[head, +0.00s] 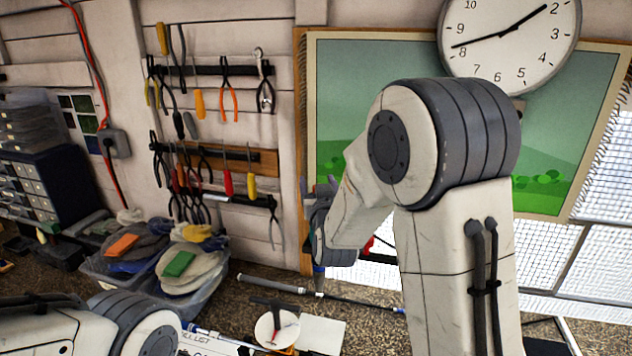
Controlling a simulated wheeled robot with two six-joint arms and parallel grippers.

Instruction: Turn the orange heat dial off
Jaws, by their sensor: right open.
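I cannot make out the orange heat dial in the head view. My right arm fills the middle and right, and its gripper (318,207) is at the arm's far end, above the back of the bench. The gripper is seen from the side, small and partly covered by its own wrist. It looks open, and nothing shows between its fingers. A small red item (368,245) shows partly behind my right arm. My left arm enters at the bottom left, and its gripper is outside the picture.
A golf shaft (335,296) lies across the speckled bench. Nearer are a white round dish (277,329) and a white sheet (321,334). Clear bins (206,300) hold rags and pads at left. Pliers hang on the wall, beside a green picture (345,75).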

